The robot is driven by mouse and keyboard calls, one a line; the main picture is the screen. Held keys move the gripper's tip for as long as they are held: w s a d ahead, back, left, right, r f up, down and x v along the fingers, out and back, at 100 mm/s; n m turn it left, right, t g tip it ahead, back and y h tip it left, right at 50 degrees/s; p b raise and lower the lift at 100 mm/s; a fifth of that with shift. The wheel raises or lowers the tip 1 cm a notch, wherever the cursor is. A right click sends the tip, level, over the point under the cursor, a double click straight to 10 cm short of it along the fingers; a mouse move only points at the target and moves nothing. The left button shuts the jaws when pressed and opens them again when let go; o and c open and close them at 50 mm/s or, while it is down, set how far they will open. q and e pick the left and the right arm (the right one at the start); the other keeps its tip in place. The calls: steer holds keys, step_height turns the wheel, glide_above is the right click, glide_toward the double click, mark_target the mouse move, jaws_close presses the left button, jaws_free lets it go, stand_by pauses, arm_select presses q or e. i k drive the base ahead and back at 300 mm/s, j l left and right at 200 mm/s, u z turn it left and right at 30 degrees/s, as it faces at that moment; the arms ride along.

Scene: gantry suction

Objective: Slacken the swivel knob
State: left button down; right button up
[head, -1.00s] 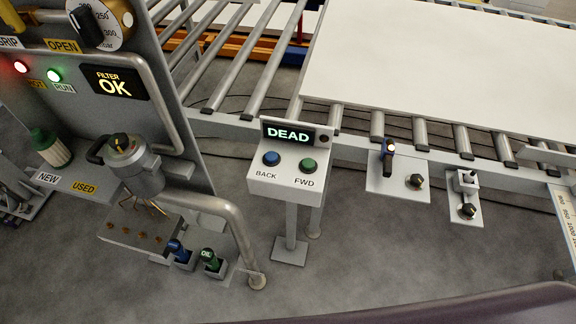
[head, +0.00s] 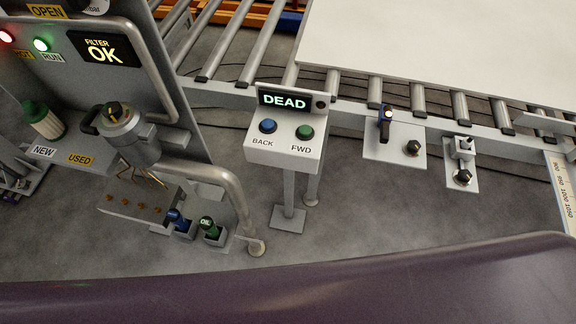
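No label in view names the swivel knob. Two dark knobs sit on grey plates at the conveyor's side rail: one dark knob (head: 413,147) beside an upright lever-like part (head: 385,122) with a small light on top, and another dark knob (head: 463,177) below a small grey block (head: 464,148). I cannot tell which of them is the swivel knob, or whether either is tight. Neither of my grippers is in view.
A control box (head: 284,134) reading DEAD has blue BACK and green FWD buttons. A white board (head: 440,50) lies on the rollers. A dark purple surface fills the bottom.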

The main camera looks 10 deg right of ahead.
mark_target(413, 146)
steer(key=z, duration=1.1)
